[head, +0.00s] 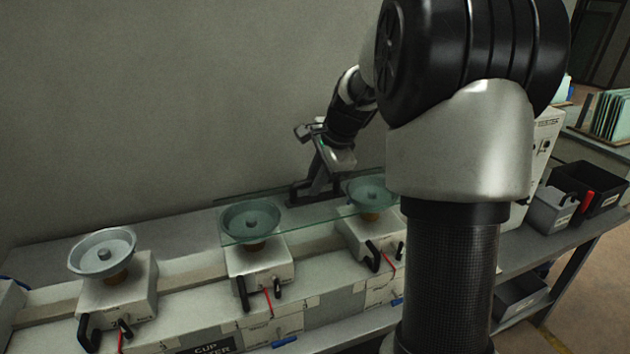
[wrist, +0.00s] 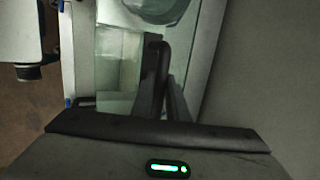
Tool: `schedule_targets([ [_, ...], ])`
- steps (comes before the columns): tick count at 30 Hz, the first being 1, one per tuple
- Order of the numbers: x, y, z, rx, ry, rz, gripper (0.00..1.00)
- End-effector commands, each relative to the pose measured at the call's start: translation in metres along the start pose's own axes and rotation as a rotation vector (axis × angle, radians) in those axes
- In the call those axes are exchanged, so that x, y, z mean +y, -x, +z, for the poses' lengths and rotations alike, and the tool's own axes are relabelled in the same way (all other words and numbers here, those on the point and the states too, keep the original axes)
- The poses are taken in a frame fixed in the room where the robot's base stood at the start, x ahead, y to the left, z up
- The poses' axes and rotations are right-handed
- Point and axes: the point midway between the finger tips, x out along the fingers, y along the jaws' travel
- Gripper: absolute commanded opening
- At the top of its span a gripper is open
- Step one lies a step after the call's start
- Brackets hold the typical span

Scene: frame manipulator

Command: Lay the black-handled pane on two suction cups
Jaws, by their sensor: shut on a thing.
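The clear greenish pane (head: 312,216) lies level over the middle suction cup (head: 250,222) and the right suction cup (head: 370,194), and both show through the glass. I cannot tell whether the pane touches their rims. My gripper (head: 317,186) is above the pane and shut on its black handle (head: 298,194). In the wrist view the handle (wrist: 150,72) runs up between my fingers (wrist: 166,102), with a cup partly visible through the glass at the top. A third grey suction cup (head: 102,250) stands uncovered at the left.
The cups stand on white blocks with black levers and red tabs along the bench. A grey wall (head: 170,100) rises close behind. At right are a black bin (head: 595,185), a grey bin (head: 553,210) and a rack of glass panes (head: 612,116). My arm hides part of the bench.

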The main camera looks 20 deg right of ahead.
Motion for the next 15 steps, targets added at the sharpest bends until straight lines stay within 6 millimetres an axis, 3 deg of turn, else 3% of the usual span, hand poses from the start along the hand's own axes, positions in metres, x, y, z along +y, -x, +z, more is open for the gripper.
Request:
schedule_targets([
  [10,-0.0015,0.0004,-0.0001,0.001,0.001,-0.006,0.0],
  [11,-0.0015,0.0004,-0.0001,0.001,0.001,-0.006,0.17],
  [14,-0.0011,0.0001,0.0,0.001,0.001,-0.005,0.34],
  [15,-0.0009,-0.0001,0.0,0.001,0.001,-0.004,0.35],
])
